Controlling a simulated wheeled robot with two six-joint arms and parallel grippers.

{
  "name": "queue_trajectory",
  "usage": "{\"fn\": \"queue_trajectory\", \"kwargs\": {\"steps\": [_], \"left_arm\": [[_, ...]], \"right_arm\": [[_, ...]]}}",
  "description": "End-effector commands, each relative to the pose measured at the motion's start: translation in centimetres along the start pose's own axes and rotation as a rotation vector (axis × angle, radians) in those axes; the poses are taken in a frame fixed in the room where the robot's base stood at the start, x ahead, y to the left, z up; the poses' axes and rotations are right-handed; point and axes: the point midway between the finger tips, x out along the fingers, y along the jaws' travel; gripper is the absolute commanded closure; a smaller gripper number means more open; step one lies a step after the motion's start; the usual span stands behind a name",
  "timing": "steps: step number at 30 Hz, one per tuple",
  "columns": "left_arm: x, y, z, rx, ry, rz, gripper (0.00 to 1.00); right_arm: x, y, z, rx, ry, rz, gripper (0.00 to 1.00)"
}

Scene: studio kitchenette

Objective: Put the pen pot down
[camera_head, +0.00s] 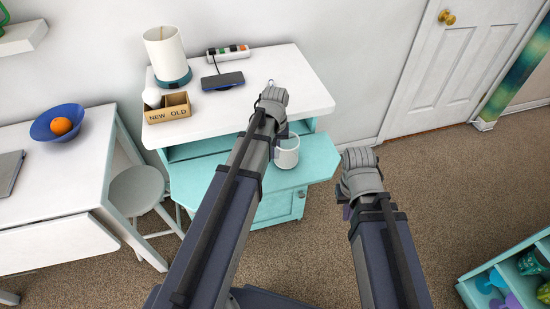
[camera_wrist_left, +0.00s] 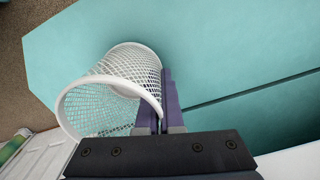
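The pen pot (camera_head: 286,152) is a white mesh cup over the turquoise lower surface (camera_head: 312,170) of the desk. In the left wrist view, the pen pot (camera_wrist_left: 132,62) has its open rim towards the camera and its base towards the turquoise surface (camera_wrist_left: 220,50). My left gripper (camera_head: 280,136) is at the pot's upper side. In the left wrist view, its purple fingers (camera_wrist_left: 160,112) are closed on the pot's wall at the rim. I cannot tell whether the base touches the surface. My right gripper (camera_head: 349,208) is away to the right; its fingers are mostly hidden.
The white desk top (camera_head: 305,95) carries a lamp (camera_head: 166,55), a NEW/OLD box (camera_head: 168,108), a phone (camera_head: 222,81) and a power strip (camera_head: 228,52). A stool (camera_head: 138,190) stands left. The turquoise surface around the pot looks clear.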

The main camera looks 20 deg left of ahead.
Motion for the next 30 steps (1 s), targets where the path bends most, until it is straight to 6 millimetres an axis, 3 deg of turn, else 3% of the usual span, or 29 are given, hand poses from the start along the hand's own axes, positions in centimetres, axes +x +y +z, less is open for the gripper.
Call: {"fn": "queue_trajectory", "kwargs": {"steps": [1, 13, 22, 30], "left_arm": [[0.81, 0.00, 0.00, 0.000, 0.000, 0.000, 1.00], [0.99, 0.00, 0.00, 0.000, 0.000, 0.000, 1.00], [0.84, 0.00, 0.00, 0.000, 0.000, 0.000, 0.66], [0.78, 0.00, 0.00, 0.000, 0.000, 0.000, 0.66]], "right_arm": [[0.80, -0.08, -0.05, 0.000, 0.000, 0.000, 1.00], [0.98, -0.09, -0.06, 0.000, 0.000, 0.000, 1.00], [0.83, -0.08, -0.05, 0.000, 0.000, 0.000, 1.00], [0.78, -0.07, -0.05, 0.000, 0.000, 0.000, 1.00]]}}
